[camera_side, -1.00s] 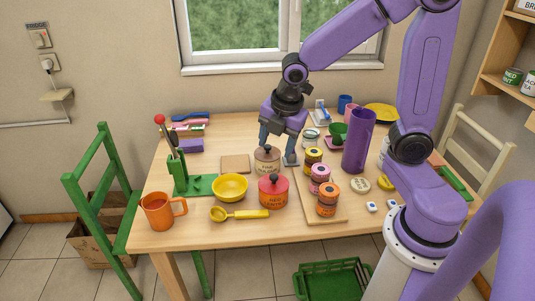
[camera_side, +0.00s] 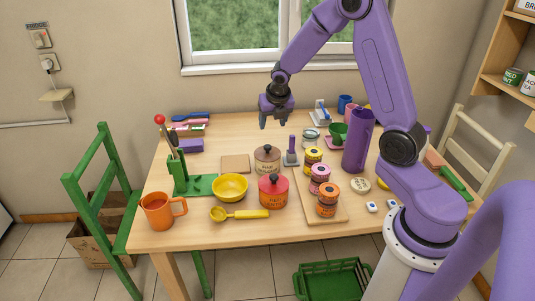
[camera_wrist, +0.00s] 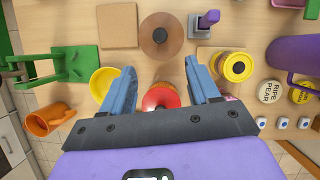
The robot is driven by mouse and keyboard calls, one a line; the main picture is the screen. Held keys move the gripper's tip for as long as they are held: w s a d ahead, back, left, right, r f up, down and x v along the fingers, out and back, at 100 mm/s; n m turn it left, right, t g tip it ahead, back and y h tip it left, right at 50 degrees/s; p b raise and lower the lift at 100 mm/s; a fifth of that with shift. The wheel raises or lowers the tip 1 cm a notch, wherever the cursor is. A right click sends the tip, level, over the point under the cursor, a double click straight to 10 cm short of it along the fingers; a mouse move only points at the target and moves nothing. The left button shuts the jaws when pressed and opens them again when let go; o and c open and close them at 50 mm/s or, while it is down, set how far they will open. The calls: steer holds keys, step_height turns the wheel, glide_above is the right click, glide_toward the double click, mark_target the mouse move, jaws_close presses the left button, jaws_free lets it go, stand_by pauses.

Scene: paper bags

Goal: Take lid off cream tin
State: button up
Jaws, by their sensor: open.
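The cream tin (camera_side: 267,164) stands upright near the middle of the table, with its brownish lid (camera_wrist: 161,28) and dark knob on top. In the wrist view the lid hides most of the tin body. My gripper (camera_side: 274,125) is open and empty, raised above and behind the tin in the side view, touching nothing. In the wrist view its two blue fingers (camera_wrist: 160,66) are spread apart, with the tin just beyond the tips.
A red tin (camera_side: 273,192) stands in front of the cream tin, and a yellow bowl (camera_side: 230,189) at left front. A purple-handled tool (camera_side: 292,151) stands close right. Stacked small tins (camera_side: 320,178) and a tall purple cylinder (camera_side: 357,142) are further right. A flat square board (camera_side: 236,163) lies left.

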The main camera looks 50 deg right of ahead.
mark_target(267, 146)
steer(key=x, duration=1.3)
steer(key=shift+w+d+f, duration=0.1)
steer(key=shift+f, duration=0.15)
steer(key=c, duration=1.1)
jaws_close()
steer(key=shift+r, duration=0.15)
